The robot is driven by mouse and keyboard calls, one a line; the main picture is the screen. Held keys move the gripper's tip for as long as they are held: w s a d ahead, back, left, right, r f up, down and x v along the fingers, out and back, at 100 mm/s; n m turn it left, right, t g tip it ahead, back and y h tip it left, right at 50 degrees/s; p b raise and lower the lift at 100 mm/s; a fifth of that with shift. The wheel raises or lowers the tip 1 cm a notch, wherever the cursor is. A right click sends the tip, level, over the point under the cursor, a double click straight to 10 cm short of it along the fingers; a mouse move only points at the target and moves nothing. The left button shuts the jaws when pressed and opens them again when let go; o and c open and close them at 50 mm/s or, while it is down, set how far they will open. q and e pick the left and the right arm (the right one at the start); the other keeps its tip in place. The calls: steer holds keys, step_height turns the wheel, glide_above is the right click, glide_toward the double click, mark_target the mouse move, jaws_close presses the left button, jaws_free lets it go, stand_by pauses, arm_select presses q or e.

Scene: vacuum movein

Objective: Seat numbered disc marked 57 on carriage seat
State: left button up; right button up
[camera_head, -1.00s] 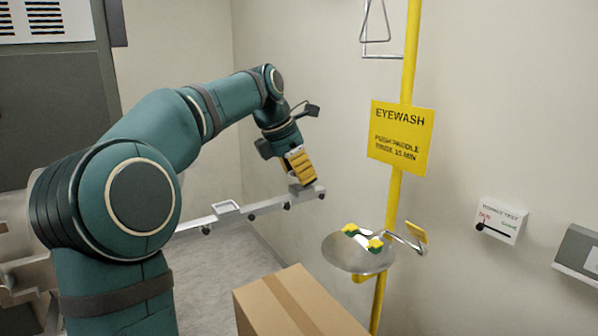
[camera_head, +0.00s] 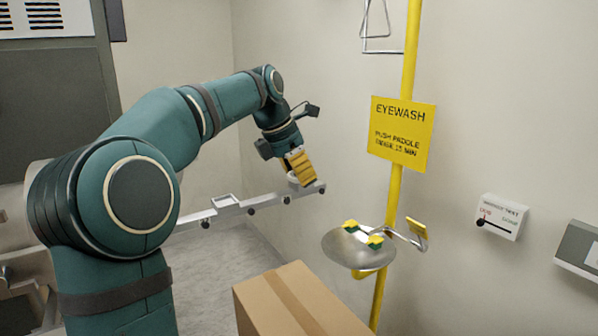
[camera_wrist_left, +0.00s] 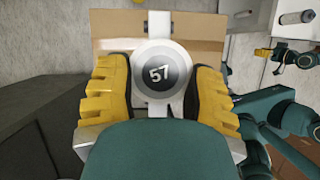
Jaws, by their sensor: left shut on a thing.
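The disc marked 57 (camera_wrist_left: 157,73) is round, with a pale rim and a dark centre, and faces the left wrist camera. My left gripper (camera_head: 300,180) is shut on it, with yellow fingers on both sides of the disc in the wrist view. In the head view the gripper is over the far right end of a pale rail (camera_head: 262,200). The disc shows there only as a pale sliver under the fingers. I cannot tell whether the disc touches the rail.
A cardboard box (camera_head: 298,302) stands in front. A yellow eyewash post (camera_head: 392,205) with a metal bowl (camera_head: 352,254) is right of the gripper. Wall boxes hang further right. Grey floor lies behind the rail. Teal parts of my other arm show at the wrist view's right.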

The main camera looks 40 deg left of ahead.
arm_select(q)
steer(key=shift+f, duration=0.2)
steer(key=o, duration=1.2)
steer(key=v, duration=1.2)
steer(key=shift+a, duration=0.1)
